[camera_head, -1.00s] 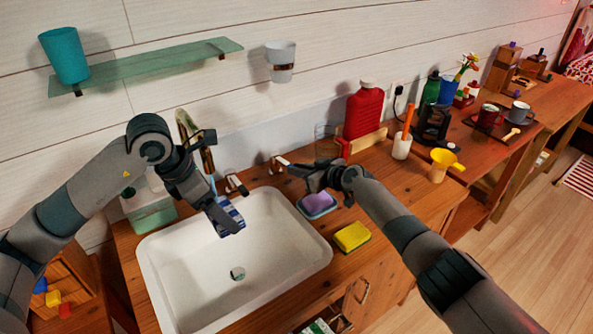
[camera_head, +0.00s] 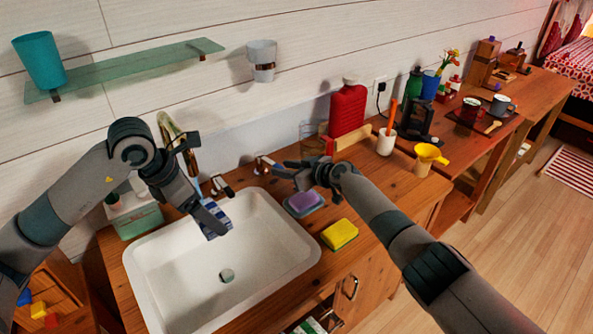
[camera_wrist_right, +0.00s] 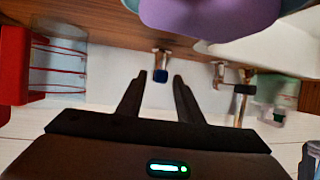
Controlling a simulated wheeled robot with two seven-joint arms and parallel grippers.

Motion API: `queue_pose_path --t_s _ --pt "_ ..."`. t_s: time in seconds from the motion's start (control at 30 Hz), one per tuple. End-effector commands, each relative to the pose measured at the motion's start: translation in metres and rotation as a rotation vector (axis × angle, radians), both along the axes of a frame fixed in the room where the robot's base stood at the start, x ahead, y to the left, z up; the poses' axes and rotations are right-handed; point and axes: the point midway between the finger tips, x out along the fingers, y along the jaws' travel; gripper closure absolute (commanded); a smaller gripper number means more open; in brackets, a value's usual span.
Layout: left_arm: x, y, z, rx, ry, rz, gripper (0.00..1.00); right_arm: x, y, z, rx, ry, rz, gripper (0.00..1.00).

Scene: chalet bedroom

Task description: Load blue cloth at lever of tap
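The blue checked cloth (camera_head: 216,217) hangs at my left gripper (camera_head: 210,222), over the basin under the brass tap (camera_head: 172,130). The left fingers appear closed on it, and the arm partly hides it. A pale blue streak, perhaps water, runs down to the cloth. One tap lever (camera_head: 263,164) is on the counter behind the basin; in the right wrist view its blue-marked end (camera_wrist_right: 160,76) lies between and beyond my right fingertips. My right gripper (camera_head: 277,171) is open and empty, just right of that lever. A second lever (camera_head: 222,187) stands to its left.
A glass shelf (camera_head: 130,68) is above.

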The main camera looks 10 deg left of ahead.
Motion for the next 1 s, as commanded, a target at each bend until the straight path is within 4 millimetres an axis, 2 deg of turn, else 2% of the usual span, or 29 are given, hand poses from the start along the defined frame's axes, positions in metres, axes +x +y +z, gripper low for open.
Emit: queue_pose_path --t_s 0.43,1.0 --pt "0.000 0.000 0.000 0.000 0.000 0.000 0.41 -0.011 -0.019 0.008 -0.001 -0.002 0.001 0.67" --pt "0.000 0.000 0.000 0.000 0.000 0.000 0.41 -0.044 -0.075 0.034 0.000 0.000 0.000 0.67"
